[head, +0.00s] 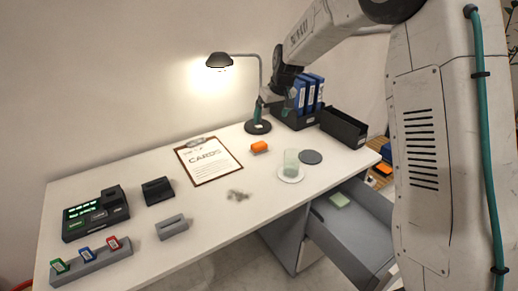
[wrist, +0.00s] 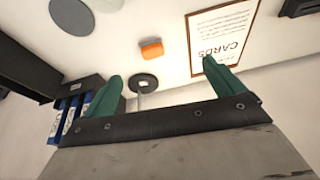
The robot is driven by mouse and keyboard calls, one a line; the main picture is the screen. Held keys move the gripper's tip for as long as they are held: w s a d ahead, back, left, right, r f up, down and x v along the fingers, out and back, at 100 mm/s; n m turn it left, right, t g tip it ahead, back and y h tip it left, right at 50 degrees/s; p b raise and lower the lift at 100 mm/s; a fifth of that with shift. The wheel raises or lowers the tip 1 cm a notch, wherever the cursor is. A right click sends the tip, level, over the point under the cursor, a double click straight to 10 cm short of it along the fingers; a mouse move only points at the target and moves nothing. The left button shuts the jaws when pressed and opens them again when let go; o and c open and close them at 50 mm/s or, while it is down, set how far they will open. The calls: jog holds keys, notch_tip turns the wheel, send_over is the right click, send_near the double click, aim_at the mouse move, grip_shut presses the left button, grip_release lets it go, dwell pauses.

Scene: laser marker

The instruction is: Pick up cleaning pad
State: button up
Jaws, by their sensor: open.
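A pale green flat pad (head: 340,200), which looks like the cleaning pad, lies inside the open grey drawer (head: 346,232) under the table's right end. The pad does not show in the wrist view. My gripper (head: 271,108) is up near the lamp and binders, well above and to the left of the drawer. In the wrist view, my gripper (wrist: 165,85) has its two green fingers spread wide with nothing between them.
An orange block (head: 259,147), glass on a white saucer (head: 291,175), dark disc (head: 311,157) and clipboard (head: 208,160) lie on the white table. A grey smudge (head: 238,195) marks its middle. The lamp (head: 257,127) and black bin (head: 343,128) stand behind.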

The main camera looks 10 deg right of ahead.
send_near(259, 144)
jog(key=shift+n+t, duration=0.3)
jog(key=x, duration=1)
jog(key=shift+s+f, duration=0.2)
jog(key=shift+f, duration=0.05)
jog(key=c, duration=1.1)
